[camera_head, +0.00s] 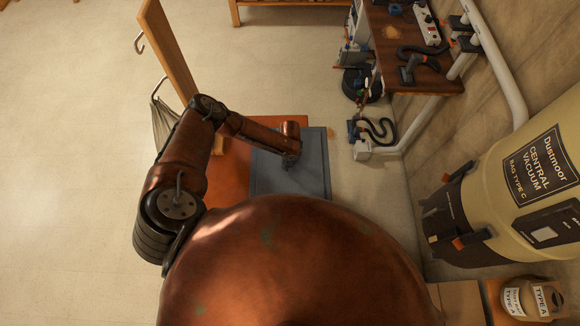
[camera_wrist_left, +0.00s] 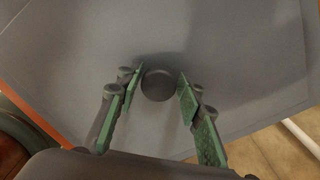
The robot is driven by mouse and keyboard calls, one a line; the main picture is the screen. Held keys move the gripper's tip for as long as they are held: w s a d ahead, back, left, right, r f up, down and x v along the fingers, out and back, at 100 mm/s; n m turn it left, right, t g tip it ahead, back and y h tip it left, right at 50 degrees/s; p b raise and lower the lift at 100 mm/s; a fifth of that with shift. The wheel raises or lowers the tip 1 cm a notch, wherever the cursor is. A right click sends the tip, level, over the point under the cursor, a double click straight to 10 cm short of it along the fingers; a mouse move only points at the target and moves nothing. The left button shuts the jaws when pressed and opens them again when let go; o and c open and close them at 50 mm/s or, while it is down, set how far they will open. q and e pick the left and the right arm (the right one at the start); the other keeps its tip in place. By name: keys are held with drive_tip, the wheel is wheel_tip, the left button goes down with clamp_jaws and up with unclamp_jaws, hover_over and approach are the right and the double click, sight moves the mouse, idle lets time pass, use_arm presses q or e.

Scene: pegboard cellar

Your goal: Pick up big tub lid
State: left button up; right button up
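The big tub lid (camera_head: 313,178) is a flat dark grey rectangle with a raised rim, seen past my body in the head view. In the left wrist view the lid (camera_wrist_left: 235,40) fills most of the picture, with a round dark knob (camera_wrist_left: 158,85) on it. My left gripper (camera_head: 291,163) is over the lid. In the left wrist view its green-padded fingers (camera_wrist_left: 158,82) stand on either side of the knob, with small gaps showing, so it looks open. My right gripper is not in view.
An orange surface (camera_head: 226,178) shows beside and behind the lid. A wooden board with hooks (camera_head: 166,50) stands at the left. A wooden bench with tools (camera_head: 400,50) and a beige central vacuum (camera_head: 490,160) stand at the right. Pale floor is clear at the left.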

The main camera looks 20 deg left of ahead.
use_arm(q)
clamp_jaws()
drive_tip(key=shift+r, duration=0.15)
